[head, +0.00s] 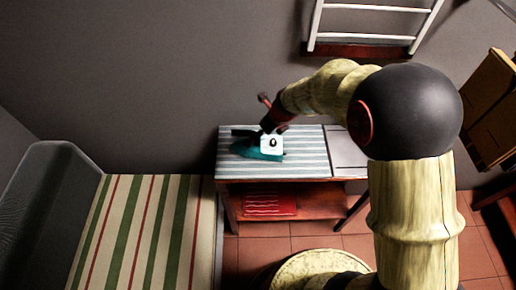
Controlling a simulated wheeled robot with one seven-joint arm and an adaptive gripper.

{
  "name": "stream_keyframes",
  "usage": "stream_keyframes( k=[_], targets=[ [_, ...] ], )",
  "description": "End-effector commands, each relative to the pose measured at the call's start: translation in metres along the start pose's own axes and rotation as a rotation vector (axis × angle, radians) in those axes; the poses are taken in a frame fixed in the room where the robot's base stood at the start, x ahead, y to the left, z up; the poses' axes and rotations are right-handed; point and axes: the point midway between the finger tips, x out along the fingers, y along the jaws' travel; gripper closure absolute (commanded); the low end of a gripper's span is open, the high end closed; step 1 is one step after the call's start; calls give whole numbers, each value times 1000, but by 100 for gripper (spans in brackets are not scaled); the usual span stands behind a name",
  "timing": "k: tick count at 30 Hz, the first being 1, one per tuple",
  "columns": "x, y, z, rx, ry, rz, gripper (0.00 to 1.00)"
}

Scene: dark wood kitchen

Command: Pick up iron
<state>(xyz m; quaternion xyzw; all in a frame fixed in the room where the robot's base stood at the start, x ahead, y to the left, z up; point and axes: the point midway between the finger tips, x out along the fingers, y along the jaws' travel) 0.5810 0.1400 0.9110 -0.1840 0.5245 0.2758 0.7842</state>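A teal iron (245,148) lies on a striped grey-and-white table top (310,158) near its left end. A small white block with a dark dot (272,144) overlaps the iron in the picture; I cannot tell whether it is part of the iron. My gripper (270,122), dark with red parts, is at the iron's upper right side. It overlaps or nearly meets the iron in this view. Its fingers are small and partly hidden, so I cannot tell if they touch or hold the iron.
The table has a plain grey right end (345,150) and a lower shelf holding a folded red cloth (270,206). A striped couch or bed (140,225) stands at the left. A white rack (370,8) is on the back wall. Cardboard boxes (492,105) are at the right.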

Motion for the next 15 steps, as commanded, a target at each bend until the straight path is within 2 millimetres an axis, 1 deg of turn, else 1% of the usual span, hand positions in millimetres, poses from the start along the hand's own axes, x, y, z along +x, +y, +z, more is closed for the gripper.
stream_keyframes(
  k=[1,4,11,15],
  targets=[
    [12,0,-2,-1,2,1,0],
    [22,0,-1,-1,0,0,0],
    [23,0,0,0,0,-1,0],
    [23,0,0,-1,0,-1,7]
  ],
)
